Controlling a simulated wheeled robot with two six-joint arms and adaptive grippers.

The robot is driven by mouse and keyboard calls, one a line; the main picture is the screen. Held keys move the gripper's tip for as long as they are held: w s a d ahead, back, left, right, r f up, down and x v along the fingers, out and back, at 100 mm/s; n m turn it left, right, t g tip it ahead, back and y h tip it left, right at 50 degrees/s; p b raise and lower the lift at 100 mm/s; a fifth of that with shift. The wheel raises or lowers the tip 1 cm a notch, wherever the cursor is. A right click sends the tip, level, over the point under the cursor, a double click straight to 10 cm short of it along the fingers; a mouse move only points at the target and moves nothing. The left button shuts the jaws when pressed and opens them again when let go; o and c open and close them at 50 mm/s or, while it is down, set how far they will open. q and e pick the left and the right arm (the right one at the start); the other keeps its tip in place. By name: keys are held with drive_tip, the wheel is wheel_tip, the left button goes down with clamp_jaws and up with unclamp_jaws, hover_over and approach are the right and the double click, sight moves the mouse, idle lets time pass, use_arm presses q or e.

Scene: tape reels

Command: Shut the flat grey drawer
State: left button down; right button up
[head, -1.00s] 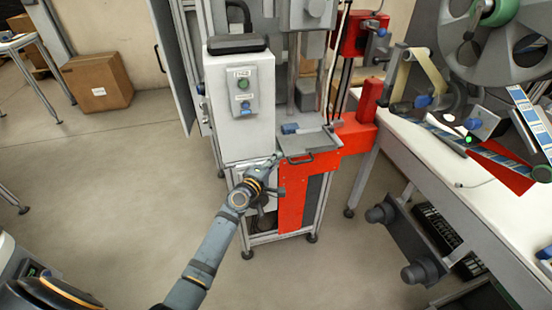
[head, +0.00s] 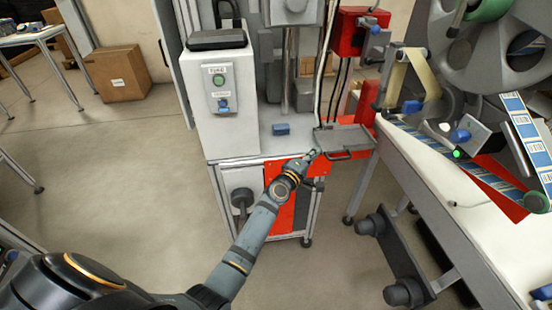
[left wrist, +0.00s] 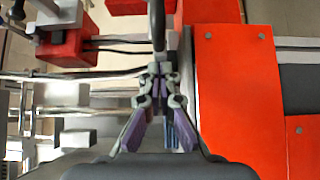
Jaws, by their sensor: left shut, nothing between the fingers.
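The flat grey drawer (head: 345,137) lies at the top of the red-fronted stand in the head view, with a dark bar handle (head: 345,156) along its near edge. How far it stands out is hard to tell. My left gripper (head: 311,156) is at the near left corner of the drawer, left of the handle; contact cannot be told. In the left wrist view its fingers (left wrist: 160,72) are shut and empty, with a dark bar (left wrist: 157,25), probably the handle, just beyond the tips. My right gripper is not in view.
A grey control box (head: 219,92) with buttons stands left of the drawer. A small blue part (head: 281,129) lies between them. A red block (head: 366,102) is at the drawer's right. A white table (head: 470,205) with tape reels stands at right. Open floor lies at left.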

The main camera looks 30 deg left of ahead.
sight(324, 152)
use_arm(q)
drive_tip(key=shift+w+d, duration=0.7)
drive_tip(key=shift+d, duration=0.3)
drive_tip(key=shift+w+d+r, duration=0.1)
drive_tip(key=shift+w+d, duration=0.15)
drive_tip(key=shift+d, duration=0.2)
drive_tip(key=shift+r, duration=0.1)
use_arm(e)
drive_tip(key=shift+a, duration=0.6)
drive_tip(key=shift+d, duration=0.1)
